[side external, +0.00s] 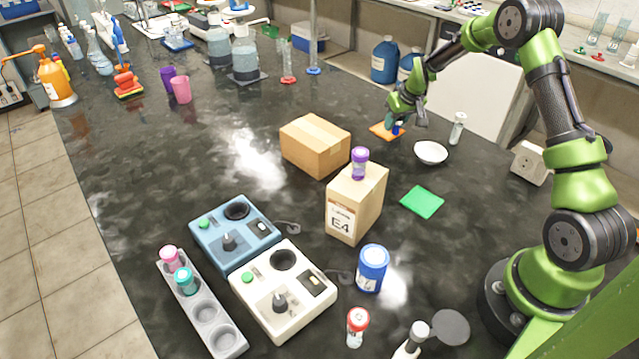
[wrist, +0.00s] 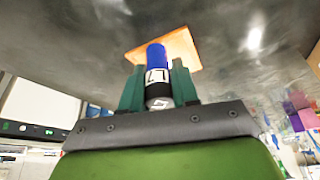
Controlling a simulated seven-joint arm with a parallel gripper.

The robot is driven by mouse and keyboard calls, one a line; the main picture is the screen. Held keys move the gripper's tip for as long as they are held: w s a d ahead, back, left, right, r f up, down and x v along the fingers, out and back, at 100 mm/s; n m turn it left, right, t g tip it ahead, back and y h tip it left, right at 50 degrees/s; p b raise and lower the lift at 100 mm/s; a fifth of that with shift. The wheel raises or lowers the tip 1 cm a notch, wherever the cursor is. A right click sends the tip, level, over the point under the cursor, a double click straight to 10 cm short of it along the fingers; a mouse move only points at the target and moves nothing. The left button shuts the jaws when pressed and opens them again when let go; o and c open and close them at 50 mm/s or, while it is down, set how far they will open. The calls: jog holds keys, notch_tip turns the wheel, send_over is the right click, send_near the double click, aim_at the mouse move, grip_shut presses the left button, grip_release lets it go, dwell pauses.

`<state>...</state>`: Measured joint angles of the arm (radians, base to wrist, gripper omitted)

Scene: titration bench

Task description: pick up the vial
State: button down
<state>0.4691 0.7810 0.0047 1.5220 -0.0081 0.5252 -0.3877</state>
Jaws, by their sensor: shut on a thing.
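My gripper (side external: 394,118) is at the back right of the bench, above the orange square mat (side external: 378,132). It is shut on a vial with a bright blue end (side external: 398,129). In the wrist view, the vial (wrist: 157,75) sits between the two green fingers of my gripper (wrist: 158,88). It has a white label with dark characters, and its blue end points toward the orange mat (wrist: 180,46). Whether the vial touches the mat or hangs just above it, I cannot tell.
A white bowl (side external: 430,152) and a clear vial (side external: 457,128) stand right of my gripper. A cardboard box (side external: 315,146) and the E4 box (side external: 352,205), topped by a purple-capped vial (side external: 359,163), stand nearer. A green mat (side external: 422,202) lies at front right.

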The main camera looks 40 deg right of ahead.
jog(key=shift+r, duration=0.45)
notch_tip(320, 180, up, 2)
jog(key=shift+r, duration=0.15)
jog(key=s+a, duration=0.2)
jog(key=s, duration=0.2)
jog(key=s+a+r, duration=0.1)
jog(key=s+a, duration=0.1)
jog(key=s, duration=0.3)
jog(key=s+a, duration=0.2)
jog(key=s, duration=0.2)
jog(key=shift+s+a+r, duration=0.25)
jog(key=shift+s+r, duration=0.05)
jog(key=shift+w, duration=0.25)
jog(key=w+d, duration=0.2)
jog(key=w, duration=0.3)
jog(key=w+d+f, duration=0.1)
jog(key=w+d, duration=0.1)
jog(key=w, duration=0.3)
jog(key=w+d, duration=0.2)
jog(key=w, duration=0.3)
jog(key=shift+w+d+f, duration=0.15)
jog(key=shift+w+d, duration=0.05)
jog(key=shift+w, duration=0.2)
jog(key=shift+w+d+f, duration=0.1)
jog(key=shift+w+f, duration=0.05)
jog(key=shift+f, duration=1.6)
jog(key=shift+f, duration=0.15)
